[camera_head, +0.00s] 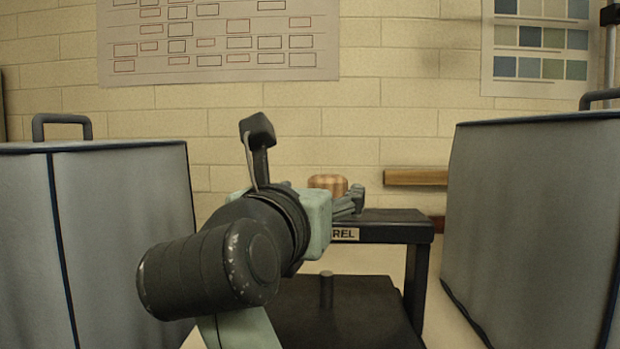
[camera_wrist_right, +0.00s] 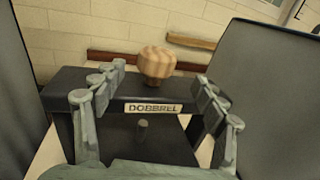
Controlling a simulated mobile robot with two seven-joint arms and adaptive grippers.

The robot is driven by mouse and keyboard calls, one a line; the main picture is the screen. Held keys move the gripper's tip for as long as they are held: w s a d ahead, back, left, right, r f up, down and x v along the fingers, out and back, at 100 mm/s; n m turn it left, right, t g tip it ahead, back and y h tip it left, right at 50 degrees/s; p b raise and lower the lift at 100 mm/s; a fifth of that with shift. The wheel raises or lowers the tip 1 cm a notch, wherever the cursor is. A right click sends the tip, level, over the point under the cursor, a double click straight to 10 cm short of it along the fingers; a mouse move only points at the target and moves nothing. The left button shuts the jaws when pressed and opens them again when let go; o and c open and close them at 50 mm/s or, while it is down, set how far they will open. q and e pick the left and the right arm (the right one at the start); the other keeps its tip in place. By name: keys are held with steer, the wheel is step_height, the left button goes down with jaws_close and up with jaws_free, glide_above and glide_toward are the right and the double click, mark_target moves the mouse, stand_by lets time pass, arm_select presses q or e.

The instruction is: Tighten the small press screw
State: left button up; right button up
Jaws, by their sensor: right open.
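The small press is a black frame (camera_wrist_right: 75,88) with a label reading "DOBBREL". Its screw has a round, striped wooden knob (camera_wrist_right: 157,62) standing above the top beam. In the head view the knob (camera_head: 328,183) shows behind my arm, with its lower part hidden. My right gripper (camera_wrist_right: 161,78) is open, with one finger on each side of the knob in the picture and visible gaps between. In the head view my right gripper (camera_head: 352,204) is at the top beam (camera_head: 395,216), partly hidden by my wrist. Contact with the knob cannot be told. My left gripper is out of view.
Grey covered boxes with handles stand at the left (camera_head: 110,210) and right (camera_head: 545,210), flanking the press. A short post (camera_head: 326,288) rises from the black base below the beam. A wooden bar (camera_head: 415,177) lies behind, near the brick wall.

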mark_target(328, 183)
steer(key=shift+w+a+r, duration=0.1)
steer(key=shift+w+a, duration=0.05)
steer(key=shift+w, duration=0.4)
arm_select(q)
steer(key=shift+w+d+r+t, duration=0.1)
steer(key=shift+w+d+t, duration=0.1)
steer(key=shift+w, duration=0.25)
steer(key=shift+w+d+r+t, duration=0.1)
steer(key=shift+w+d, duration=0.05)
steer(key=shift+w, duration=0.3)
arm_select(e)
steer(key=shift+x, duration=3.55)
steer(key=c, duration=1.2)
steer(key=shift+r, duration=0.1)
steer(key=h+p, duration=0.1)
steer(key=m+p, duration=0.1)
steer(key=shift+r+g+h+p, duration=0.25)
steer(key=shift+g+h+p, duration=0.05)
steer(key=shift+h, duration=0.1)
arm_select(q)
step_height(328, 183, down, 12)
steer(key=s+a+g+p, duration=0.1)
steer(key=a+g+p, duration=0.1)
steer(key=p, duration=0.1)
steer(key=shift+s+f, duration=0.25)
arm_select(e)
steer(key=m+h, duration=0.1)
steer(key=m+g+h, duration=0.1)
steer(key=h, duration=0.1)
steer(key=shift+f, duration=0.35)
